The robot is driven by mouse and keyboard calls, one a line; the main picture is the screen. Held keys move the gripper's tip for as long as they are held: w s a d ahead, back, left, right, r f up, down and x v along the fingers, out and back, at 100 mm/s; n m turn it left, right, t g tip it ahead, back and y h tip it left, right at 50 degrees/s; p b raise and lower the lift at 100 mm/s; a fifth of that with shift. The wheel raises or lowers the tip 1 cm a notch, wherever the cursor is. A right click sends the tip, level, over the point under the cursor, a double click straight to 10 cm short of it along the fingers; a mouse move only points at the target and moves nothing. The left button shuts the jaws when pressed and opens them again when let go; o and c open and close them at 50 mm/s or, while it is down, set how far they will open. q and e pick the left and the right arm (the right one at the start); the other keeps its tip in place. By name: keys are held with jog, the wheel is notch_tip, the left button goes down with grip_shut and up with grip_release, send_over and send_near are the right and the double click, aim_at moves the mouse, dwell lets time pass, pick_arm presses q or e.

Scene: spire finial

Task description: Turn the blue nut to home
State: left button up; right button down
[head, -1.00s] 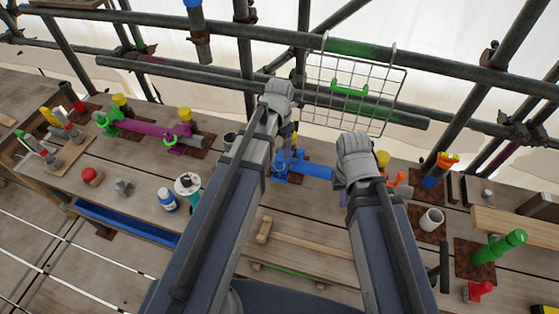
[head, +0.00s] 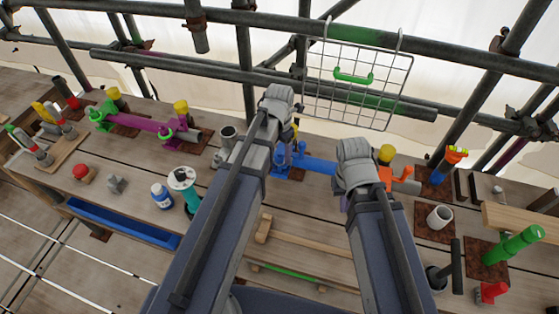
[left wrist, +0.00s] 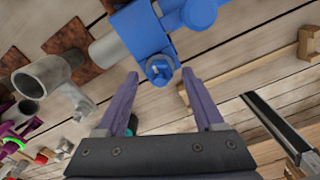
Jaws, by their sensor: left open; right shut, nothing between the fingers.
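The blue nut (left wrist: 160,69) sits at the end of a blue clamp body (left wrist: 143,32) in the left wrist view. My left gripper (left wrist: 160,76) is open, its two purple fingers apart on either side of the nut, with no clear contact visible. In the head view the blue clamp (head: 318,166) lies on the bench between my two forearms, and my left arm partly covers that area. My right gripper (head: 344,203) is shut and empty, almost fully hidden behind its own arm; only a small purple part shows.
A magenta pipe with green clamps (head: 140,122) lies to the left. A wire basket (head: 356,88) hangs from the scaffold above. A blue tray (head: 125,224) is at the front left edge.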

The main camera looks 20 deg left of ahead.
pick_arm(q)
jog(key=shift+f+b, duration=0.35)
jog(key=shift+f, duration=0.4)
grip_shut()
